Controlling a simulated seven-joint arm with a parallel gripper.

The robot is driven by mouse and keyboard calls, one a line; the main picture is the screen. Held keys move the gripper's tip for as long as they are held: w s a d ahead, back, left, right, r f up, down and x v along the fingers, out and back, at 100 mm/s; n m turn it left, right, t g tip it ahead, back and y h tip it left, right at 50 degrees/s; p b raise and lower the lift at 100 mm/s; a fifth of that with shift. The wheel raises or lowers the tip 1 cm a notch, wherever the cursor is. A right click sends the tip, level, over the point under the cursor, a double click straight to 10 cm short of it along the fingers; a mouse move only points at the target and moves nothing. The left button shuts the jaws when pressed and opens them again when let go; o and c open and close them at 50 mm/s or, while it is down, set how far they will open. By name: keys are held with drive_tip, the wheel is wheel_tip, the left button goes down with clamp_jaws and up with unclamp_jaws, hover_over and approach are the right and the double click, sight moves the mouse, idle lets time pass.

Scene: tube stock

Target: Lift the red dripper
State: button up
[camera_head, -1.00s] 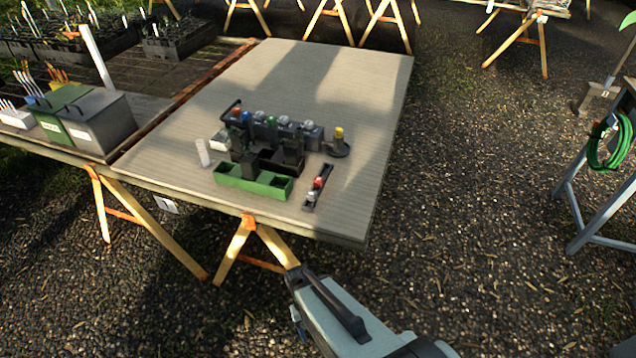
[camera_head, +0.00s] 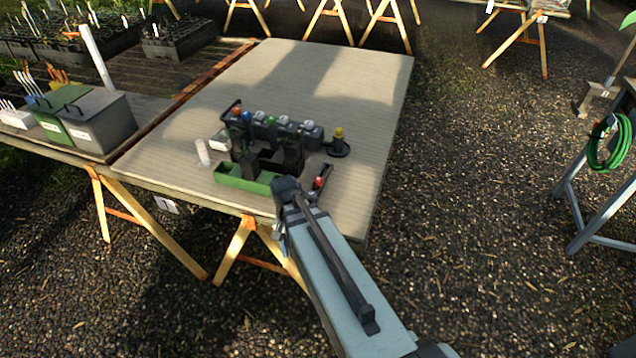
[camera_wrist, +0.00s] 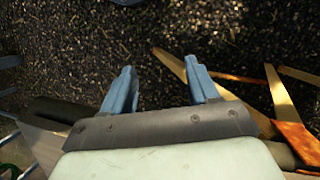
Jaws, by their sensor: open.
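A small red-capped piece (camera_head: 319,182), which looks like the red dripper, sits in a narrow dark holder (camera_head: 326,171) at the right front of the group on the table. My arm covers the holder's near end. An orange-red cap (camera_head: 236,111) also shows at the back left of the group. My gripper (camera_wrist: 160,66) is open and empty in the wrist view, its two blue fingers apart over gravel. In the head view my arm's end is at the table's front edge, near the holder; the fingers are mostly hidden there. The wrist view shows no dripper.
A green tray (camera_head: 228,178) and dark blocks stand just left of my arm. A grey rack (camera_head: 290,130) with capped items is behind, a yellow-topped piece (camera_head: 338,134) to its right. A white tube (camera_head: 203,152) is at left. The table's far part is clear.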

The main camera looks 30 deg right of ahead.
drive_tip(key=shift+m+t, duration=0.6)
drive_tip(key=shift+m, duration=0.2)
drive_tip(key=w+d+r, duration=0.1)
drive_tip(key=w+r, duration=0.1)
drive_tip(key=r, duration=0.1)
drive_tip(key=w+d+r, duration=0.1)
drive_tip(key=w+r, duration=0.2)
drive_tip(key=w+d+r, duration=0.2)
drive_tip(key=r, duration=0.2)
drive_tip(key=shift+w+d+r, duration=0.1)
drive_tip(key=shift+w, duration=0.25)
drive_tip(key=w+d+r+m+t, duration=0.1)
drive_tip(key=w+d+r+t, duration=0.1)
drive_tip(key=w+d+r, duration=0.85)
hover_over(318, 179)
drive_tip(key=f, duration=0.6)
drive_tip(key=shift+w, duration=0.2)
drive_tip(key=shift+s+f, duration=0.15)
drive_tip(key=shift+f, duration=1.2)
drive_tip(key=shift+s+f, duration=0.1)
drive_tip(key=shift+f, duration=1.25)
clamp_jaws()
drive_tip(key=shift+r, duration=0.15)
